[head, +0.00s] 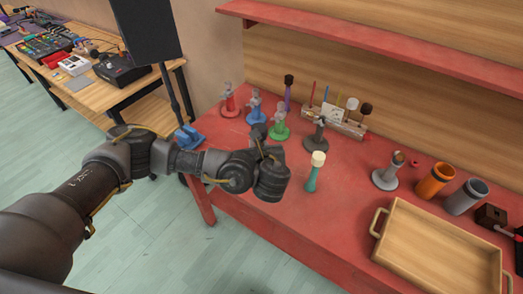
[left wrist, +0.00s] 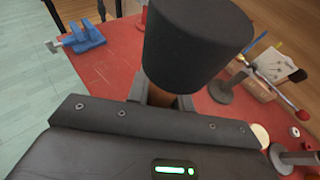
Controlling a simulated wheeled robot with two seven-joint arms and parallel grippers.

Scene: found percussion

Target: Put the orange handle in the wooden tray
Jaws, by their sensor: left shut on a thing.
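My left gripper (head: 262,148) is held above the front left part of the red table. In the left wrist view it is shut on the orange handle (left wrist: 183,102), a short orange-brown piece showing between the fingers under a wide black cylindrical head (left wrist: 197,40). The rest of the handle is hidden by the gripper. In the head view I cannot clearly make out the held thing against my dark hand. The wooden tray (head: 435,250) is empty, with side handles, at the table's right front, well to the right of the gripper. My right gripper is not in view.
A teal handle with a cream head (head: 315,172) stands right of my gripper. Red, blue, green and grey stands are behind it. A grey stand (head: 385,177), an orange cup (head: 434,181) and a grey cup (head: 466,197) stand behind the tray. A red shelf (head: 370,45) overhangs the back.

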